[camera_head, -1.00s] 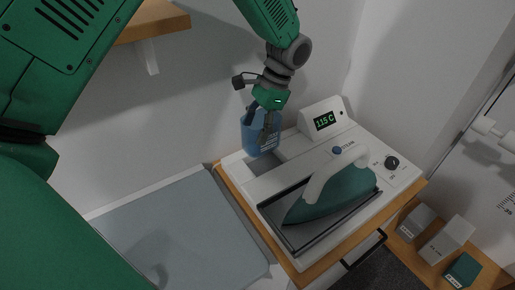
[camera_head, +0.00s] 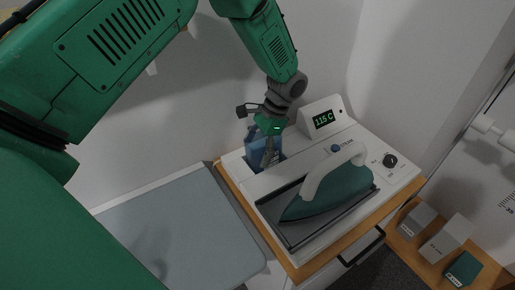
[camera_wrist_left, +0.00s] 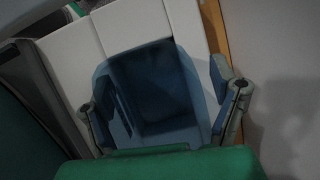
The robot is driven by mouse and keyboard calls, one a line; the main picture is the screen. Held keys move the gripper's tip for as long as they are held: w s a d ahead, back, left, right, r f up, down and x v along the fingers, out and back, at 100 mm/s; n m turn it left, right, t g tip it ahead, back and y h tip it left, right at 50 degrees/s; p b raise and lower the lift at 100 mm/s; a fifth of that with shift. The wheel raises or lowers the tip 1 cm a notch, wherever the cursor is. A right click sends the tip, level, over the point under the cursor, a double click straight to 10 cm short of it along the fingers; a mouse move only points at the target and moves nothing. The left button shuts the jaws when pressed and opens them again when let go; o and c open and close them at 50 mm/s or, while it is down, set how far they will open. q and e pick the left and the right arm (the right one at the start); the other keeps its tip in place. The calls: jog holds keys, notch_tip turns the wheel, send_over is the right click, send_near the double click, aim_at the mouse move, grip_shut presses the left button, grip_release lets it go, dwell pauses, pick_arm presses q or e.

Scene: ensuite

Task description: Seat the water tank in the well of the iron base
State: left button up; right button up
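The translucent blue water tank (camera_head: 254,152) is upright at the back left of the white iron base (camera_head: 236,161). Its lower end is at the well, and its bottom edge seems to be below the base's top face; how deep it sits I cannot tell. My left gripper (camera_head: 268,150) is shut on the tank from above. In the left wrist view the tank (camera_wrist_left: 150,85) fills the space between the two fingers (camera_wrist_left: 165,100), and I look down into it. The well is mostly hidden by the tank and gripper. My right gripper is not in view.
A teal iron (camera_head: 335,192) with a white handle rests on the base's tray. A display box (camera_head: 322,119) reading 115 C stands close right of the gripper. A grey-blue board (camera_head: 180,230) lies left. Small boxes (camera_head: 446,238) stand on a wooden shelf at the right.

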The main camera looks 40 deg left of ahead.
pick_arm(q)
jog(key=shift+s+d+r, duration=0.25)
jog(key=shift+d+r, duration=0.15)
jog(key=shift+d, duration=0.3)
jog(key=shift+d+r, duration=0.2)
jog(key=shift+w+d+r, duration=0.2)
jog(key=shift+w+r, duration=0.05)
jog(key=b+v, duration=0.1)
jog(key=v, duration=1)
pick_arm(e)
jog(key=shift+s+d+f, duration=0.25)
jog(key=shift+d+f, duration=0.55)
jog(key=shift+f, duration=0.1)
